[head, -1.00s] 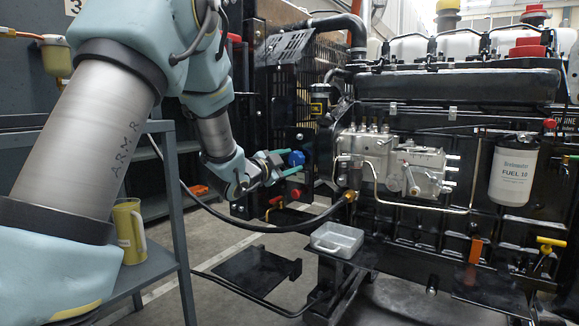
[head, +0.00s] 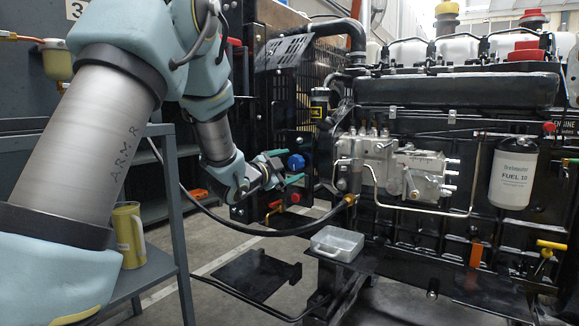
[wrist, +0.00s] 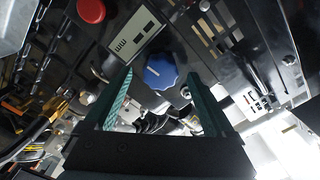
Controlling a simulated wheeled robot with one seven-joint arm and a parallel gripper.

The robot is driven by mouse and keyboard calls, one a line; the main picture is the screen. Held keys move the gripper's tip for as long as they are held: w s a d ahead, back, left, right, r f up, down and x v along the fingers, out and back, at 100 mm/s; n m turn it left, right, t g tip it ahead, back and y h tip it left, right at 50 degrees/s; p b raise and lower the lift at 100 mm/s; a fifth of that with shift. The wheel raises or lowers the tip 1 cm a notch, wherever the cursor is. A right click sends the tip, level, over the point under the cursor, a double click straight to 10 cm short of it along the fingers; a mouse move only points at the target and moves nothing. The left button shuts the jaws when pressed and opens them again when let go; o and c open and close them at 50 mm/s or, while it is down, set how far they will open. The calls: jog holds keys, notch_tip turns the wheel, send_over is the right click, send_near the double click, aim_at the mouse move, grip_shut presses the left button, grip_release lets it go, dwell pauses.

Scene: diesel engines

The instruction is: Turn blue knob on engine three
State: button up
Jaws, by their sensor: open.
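The blue knob (head: 296,162) sits on the dark panel at the left end of the engine (head: 450,150). In the wrist view the blue knob (wrist: 160,71) is beyond the fingertips, in line with the gap between them. My gripper (head: 289,166) is at the panel, just beside the knob in the head view. Its two green fingers are spread and nothing is between them; the gripper also shows in the wrist view (wrist: 160,85). I cannot tell if a finger touches the knob.
A red knob (wrist: 91,10) is on the same panel. A red-handled valve (head: 276,204) is below my gripper. A black hose (head: 255,230) curves under it. A metal tray (head: 337,243) stands before the engine. A grey cart with a yellow jug (head: 129,233) is at left.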

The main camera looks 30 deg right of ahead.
jog(key=p+v, duration=0.1)
jog(key=v, duration=1)
jog(key=shift+w, duration=0.15)
jog(key=w+a+f+n+y, duration=0.1)
jog(key=a+f+n+y, duration=0.5)
jog(key=a, duration=0.5)
jog(key=w+a+f+n+y, duration=0.2)
jog(key=a+f+n+y, duration=0.35)
jog(key=a, duration=0.55)
jog(key=s+a+f+n+g+y, duration=0.2)
jog(key=s+a+f+n+g, duration=0.15)
jog(key=s+a+n, duration=0.35)
jog(key=s+a+f+n+g+y, duration=0.25)
jog(key=s+a+g, duration=0.2)
jog(key=s, duration=0.55)
notch_tip(320, 180, up, 38)
jog(key=p, duration=3.7)
jog(key=shift+w+t+p, duration=0.3)
jog(key=shift+t+p, duration=0.05)
jog(key=shift+t, duration=0.05)
